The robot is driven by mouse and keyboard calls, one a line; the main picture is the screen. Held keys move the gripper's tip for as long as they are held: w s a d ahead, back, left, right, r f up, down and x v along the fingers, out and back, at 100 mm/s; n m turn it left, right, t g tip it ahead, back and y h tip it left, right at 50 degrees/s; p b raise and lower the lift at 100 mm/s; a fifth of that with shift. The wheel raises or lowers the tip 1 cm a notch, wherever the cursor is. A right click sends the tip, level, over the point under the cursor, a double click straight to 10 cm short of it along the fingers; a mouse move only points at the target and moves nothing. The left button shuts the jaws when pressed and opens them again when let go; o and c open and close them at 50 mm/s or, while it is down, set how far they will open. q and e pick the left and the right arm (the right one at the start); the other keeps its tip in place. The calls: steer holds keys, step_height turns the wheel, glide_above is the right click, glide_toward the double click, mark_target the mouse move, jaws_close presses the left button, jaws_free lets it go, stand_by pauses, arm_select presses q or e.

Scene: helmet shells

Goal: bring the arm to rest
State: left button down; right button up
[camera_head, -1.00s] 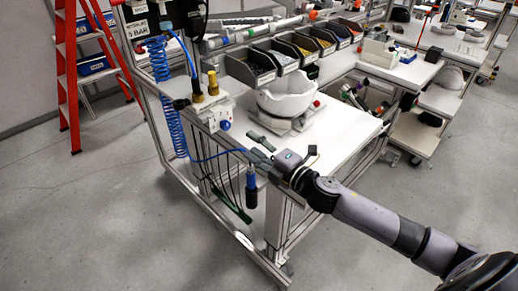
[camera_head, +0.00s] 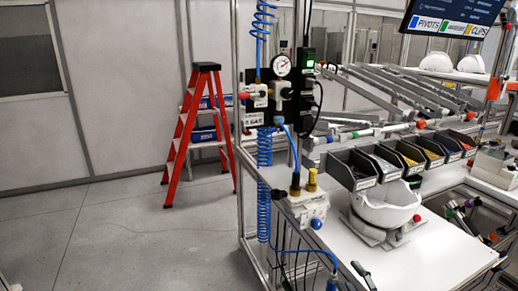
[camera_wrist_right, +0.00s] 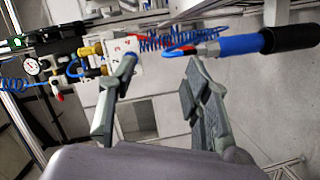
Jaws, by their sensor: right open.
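My right gripper (camera_head: 352,275) shows only by its fingertips at the bottom edge of the head view, in front of the white workbench (camera_head: 440,250). The rest of the right arm is out of that view. In the right wrist view the two fingers of my right gripper (camera_wrist_right: 160,68) are spread apart with nothing between them. A blue-handled tool with a black end (camera_wrist_right: 240,44) hangs beyond the fingers, apart from them as far as I can tell. A white helmet shell (camera_head: 388,208) sits on a fixture on the bench. My left gripper is in neither view.
A row of dark bins (camera_head: 410,158) stands behind the shell. A pressure gauge panel (camera_head: 282,88) and a coiled blue hose (camera_head: 264,170) are on the bench's left post. A red stepladder (camera_head: 200,125) stands further left. The grey floor (camera_head: 120,230) is open there.

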steer(key=s+a+f+m+g+h, duration=0.15)
steer(key=s+f+m+g, duration=0.3)
steer(key=s, duration=0.45)
steer(key=s+a+f+m+g, duration=0.2)
steer(key=s+f+m+g, duration=0.25)
steer(key=s, duration=0.55)
steer(key=s+a+f+m+g, duration=0.1)
steer(key=s+f+m+g, duration=0.4)
steer(key=s, duration=0.4)
step_height(320, 180, down, 30)
steer(key=s+f+n+b, duration=0.1)
steer(key=s+b, duration=0.1)
steer(key=s+d+f+g+b, duration=0.1)
steer(key=s+d+f, duration=0.2)
steer(key=s+f, duration=1.2)
steer(key=shift+s, duration=0.45)
steer(key=shift+h, duration=0.25)
